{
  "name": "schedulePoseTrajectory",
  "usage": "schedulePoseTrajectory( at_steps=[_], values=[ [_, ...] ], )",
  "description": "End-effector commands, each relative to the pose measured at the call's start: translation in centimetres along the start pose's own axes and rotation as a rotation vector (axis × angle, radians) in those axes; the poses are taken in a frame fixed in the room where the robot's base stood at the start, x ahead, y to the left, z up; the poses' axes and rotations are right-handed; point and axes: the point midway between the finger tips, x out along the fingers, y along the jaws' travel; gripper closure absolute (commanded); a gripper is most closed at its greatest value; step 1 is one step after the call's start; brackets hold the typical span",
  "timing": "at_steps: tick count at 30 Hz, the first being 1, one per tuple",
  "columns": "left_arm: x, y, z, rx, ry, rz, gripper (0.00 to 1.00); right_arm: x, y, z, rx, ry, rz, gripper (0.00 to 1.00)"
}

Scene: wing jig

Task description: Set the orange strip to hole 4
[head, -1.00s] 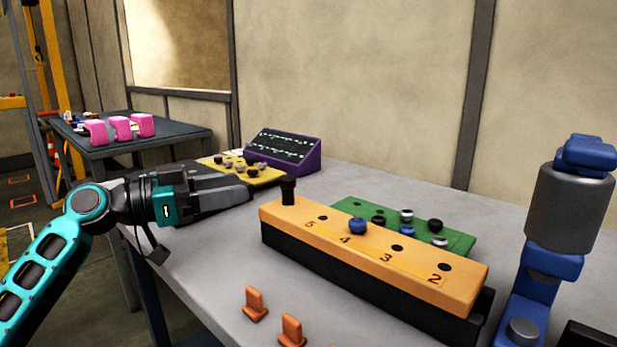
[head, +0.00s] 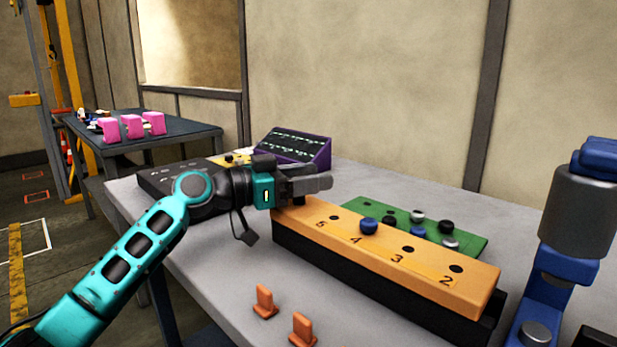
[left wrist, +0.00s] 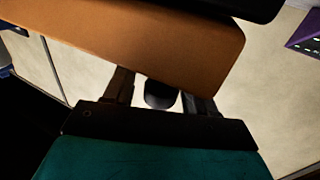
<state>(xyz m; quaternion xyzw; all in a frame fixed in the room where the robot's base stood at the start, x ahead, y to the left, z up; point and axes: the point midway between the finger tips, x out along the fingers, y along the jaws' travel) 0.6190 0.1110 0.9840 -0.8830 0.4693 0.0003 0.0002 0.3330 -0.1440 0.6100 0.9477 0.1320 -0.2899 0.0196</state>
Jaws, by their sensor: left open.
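The orange strip (head: 430,272) lies along a long black base (head: 340,268), with holes numbered 5 to 2 visible. A blue knob (head: 368,226) sits at hole 4. My left gripper (head: 308,184) is open at the strip's far left end, its fingers pointing right. In the left wrist view the orange strip (left wrist: 150,40) crosses the top and a dark knob (left wrist: 160,95) shows between the two open fingers (left wrist: 160,88). In the head view the gripper hides that knob. My right gripper is not in view.
A green board (head: 420,219) with several knobs lies behind the strip. A purple panel (head: 318,156) stands at the back. Two orange pegs (head: 265,302) stand in front of the strip. A blue and grey upright (head: 578,215) stands at the right.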

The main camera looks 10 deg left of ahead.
Motion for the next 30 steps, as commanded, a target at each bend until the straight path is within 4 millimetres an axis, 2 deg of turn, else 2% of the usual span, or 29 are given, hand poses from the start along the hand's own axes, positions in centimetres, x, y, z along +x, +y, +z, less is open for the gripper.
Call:
schedulePoseTrajectory(
  at_steps=[3,21,30],
  values=[
    [-0.01,0.00,0.00,0.000,0.000,0.000,0.44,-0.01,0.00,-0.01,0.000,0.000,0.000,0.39],
    [-0.06,-0.03,-0.14,0.000,0.003,-0.001,1.00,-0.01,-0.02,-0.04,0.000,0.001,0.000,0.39],
    [-0.08,-0.05,-0.40,0.002,0.008,-0.003,1.00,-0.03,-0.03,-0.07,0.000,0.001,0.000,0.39]
  ],
)
